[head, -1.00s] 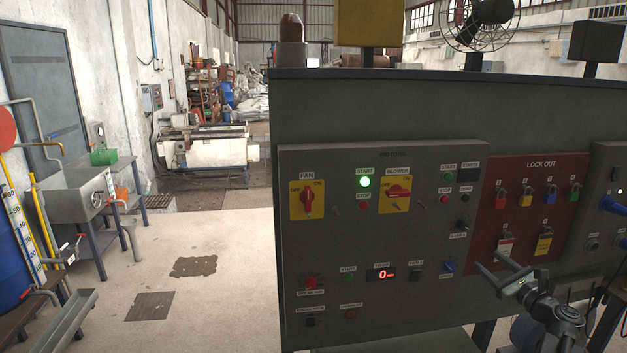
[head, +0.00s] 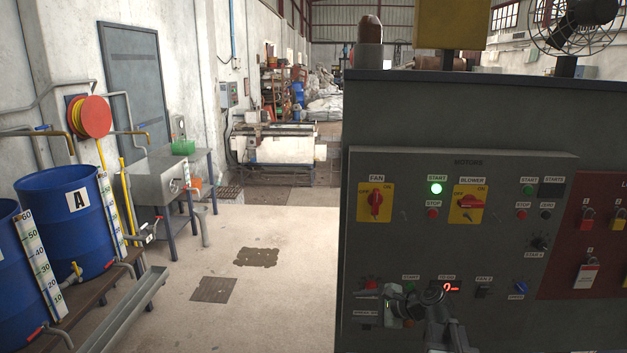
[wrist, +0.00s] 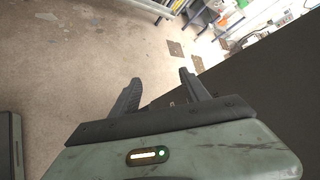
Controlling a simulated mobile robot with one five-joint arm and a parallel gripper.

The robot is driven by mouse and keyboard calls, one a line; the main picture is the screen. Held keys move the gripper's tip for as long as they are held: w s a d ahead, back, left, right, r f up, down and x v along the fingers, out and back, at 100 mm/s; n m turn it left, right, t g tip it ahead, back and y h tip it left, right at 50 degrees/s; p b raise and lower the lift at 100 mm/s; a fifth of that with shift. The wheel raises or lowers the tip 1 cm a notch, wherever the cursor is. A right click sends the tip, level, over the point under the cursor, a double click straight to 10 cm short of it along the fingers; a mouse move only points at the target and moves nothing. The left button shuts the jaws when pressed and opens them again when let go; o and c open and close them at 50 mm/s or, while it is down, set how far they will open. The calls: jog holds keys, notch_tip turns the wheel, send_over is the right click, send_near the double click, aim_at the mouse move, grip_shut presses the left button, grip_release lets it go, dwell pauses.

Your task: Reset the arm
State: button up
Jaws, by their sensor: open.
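My gripper (head: 411,291) is low in the head view, in front of the lower part of the grey motor control panel (head: 400,255). It hides some of the panel's lower buttons and part of the red-lit display. In the wrist view my gripper (wrist: 160,80) has its two dark fingers spread apart with nothing between them. Pale floor (wrist: 70,70) shows past the fingers, with a dark surface at the right. I cannot tell the exact gap between gripper and panel.
Left of the panel is open floor (head: 290,290) with two dark patches. Blue barrels (head: 70,235) and a metal sink (head: 160,180) stand along the left wall. A white machine (head: 275,150) is further back. The red lock-out board (head: 585,260) is at the right edge.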

jog(key=s+a+f+n+g+h, duration=0.2)
jog(key=s+a+f+n+g, duration=0.2)
jog(key=s+a+f+n, duration=0.25)
jog(key=s+d+f+n+g+h, duration=0.3)
jog(key=s+d+n+h, duration=0.3)
jog(key=s+d+n, duration=0.3)
jog(key=shift+d+f+g+h, duration=0.15)
jog(key=shift+f+g+h, duration=0.2)
jog(key=shift+f, duration=0.45)
jog(key=shift+n, duration=0.25)
